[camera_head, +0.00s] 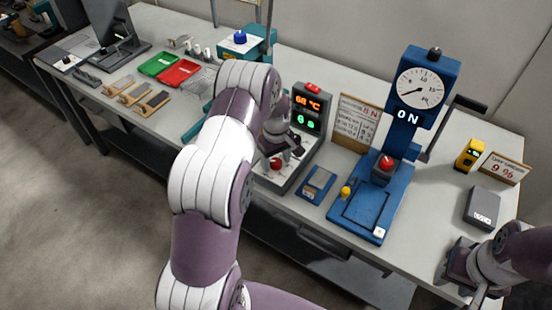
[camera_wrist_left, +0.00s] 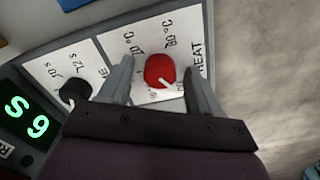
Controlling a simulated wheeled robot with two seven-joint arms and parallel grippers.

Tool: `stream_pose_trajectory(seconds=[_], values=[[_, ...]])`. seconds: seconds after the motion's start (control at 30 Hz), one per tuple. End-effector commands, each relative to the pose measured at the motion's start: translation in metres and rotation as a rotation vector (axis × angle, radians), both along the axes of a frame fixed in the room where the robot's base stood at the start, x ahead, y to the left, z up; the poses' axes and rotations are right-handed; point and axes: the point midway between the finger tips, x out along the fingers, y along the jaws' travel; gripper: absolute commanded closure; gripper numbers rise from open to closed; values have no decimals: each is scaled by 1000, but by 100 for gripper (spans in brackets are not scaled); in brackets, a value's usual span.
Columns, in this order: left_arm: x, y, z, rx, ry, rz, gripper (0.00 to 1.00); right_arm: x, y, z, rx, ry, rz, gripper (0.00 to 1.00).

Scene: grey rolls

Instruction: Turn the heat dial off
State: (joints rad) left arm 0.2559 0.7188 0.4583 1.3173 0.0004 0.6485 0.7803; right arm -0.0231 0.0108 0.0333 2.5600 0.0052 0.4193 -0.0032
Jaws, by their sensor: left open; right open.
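The red heat dial (camera_wrist_left: 159,70) sits on a white panel beside the word HEAT and temperature marks in the left wrist view. Its white pointer mark faces the lower edge of that picture. The dial also shows in the head view (camera_head: 276,164) on the grey control unit (camera_head: 299,172). My left gripper (camera_wrist_left: 158,66) is open, with one finger on each side of the dial; I cannot tell whether they touch it. In the head view, my left gripper (camera_head: 279,142) partly hides the unit. My right gripper (camera_head: 452,268) is open at the bench's right front, away from the dial.
A black dial (camera_wrist_left: 75,91) stands beside the red one. The unit's display (camera_head: 307,108) shows red and green digits. A blue press (camera_head: 405,120) with a gauge and a blue pad (camera_head: 318,184) are to the right. Red and green trays (camera_head: 180,72) lie at left.

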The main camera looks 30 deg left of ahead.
Motion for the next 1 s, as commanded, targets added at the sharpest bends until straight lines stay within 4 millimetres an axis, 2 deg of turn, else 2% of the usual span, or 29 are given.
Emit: stream_pose_trajectory(seconds=[0.17,0.4,0.6,0.73,1.0], values=[[1,0,17,2,-5,0,37,0,0,-4,0,0,0,57],[1,0,81,1,-5,0,37,0,0,-13,0,0,0,57],[1,0,118,0,-1,0,37,0,0,-16,0,0,0,57],[0,0,127,0,0,0,37,0,0,-16,0,0,0,57],[0,0,127,0,0,0,37,0,0,-16,0,0,0,57]])
